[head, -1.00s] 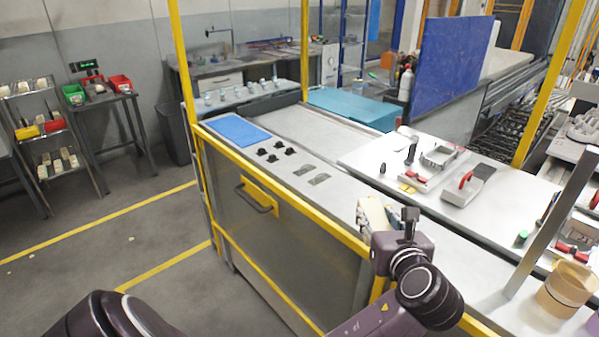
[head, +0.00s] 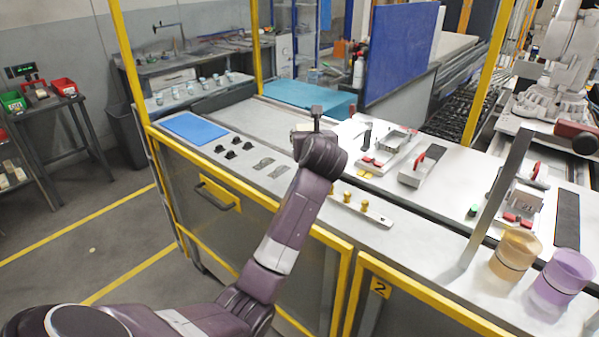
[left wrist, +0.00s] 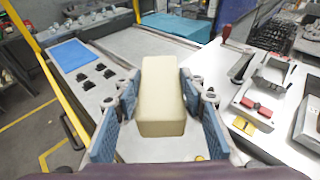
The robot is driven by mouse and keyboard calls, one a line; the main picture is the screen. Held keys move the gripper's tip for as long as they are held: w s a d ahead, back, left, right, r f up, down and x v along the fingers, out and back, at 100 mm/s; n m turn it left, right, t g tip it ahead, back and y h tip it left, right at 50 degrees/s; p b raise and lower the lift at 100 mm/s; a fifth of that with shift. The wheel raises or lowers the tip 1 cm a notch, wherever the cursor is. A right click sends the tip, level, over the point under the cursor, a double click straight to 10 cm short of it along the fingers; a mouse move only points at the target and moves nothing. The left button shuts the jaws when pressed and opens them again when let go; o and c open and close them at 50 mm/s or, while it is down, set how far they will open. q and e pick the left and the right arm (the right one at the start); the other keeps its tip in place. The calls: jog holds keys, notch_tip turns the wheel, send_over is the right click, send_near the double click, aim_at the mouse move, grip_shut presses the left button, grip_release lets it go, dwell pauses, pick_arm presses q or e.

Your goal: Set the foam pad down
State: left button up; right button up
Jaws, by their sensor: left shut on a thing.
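My left gripper (left wrist: 160,98) is shut on a cream foam pad (left wrist: 162,110), a block held between its two blue-faced fingers. In the head view the left gripper (head: 308,138) is above the grey worktop (head: 228,183), and a little of the pad shows behind my wrist. The pad appears raised above the worktop, with its long side pointing away from me in the left wrist view. Its underside is hidden. My right gripper is not in view.
A blue mat (head: 194,128) lies at the worktop's left end, beside several black clips (head: 232,148) and grey flat parts (head: 268,166). A bar with brass knobs (head: 362,208) lies to the right.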

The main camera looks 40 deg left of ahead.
pick_arm(q)
notch_tip(320, 180, down, 13)
jog(key=shift+f, duration=0.1)
dwell(0.3)
jog(key=shift+p, duration=0.3)
jog(key=o, duration=1.1)
jog(key=shift+f, duration=0.1)
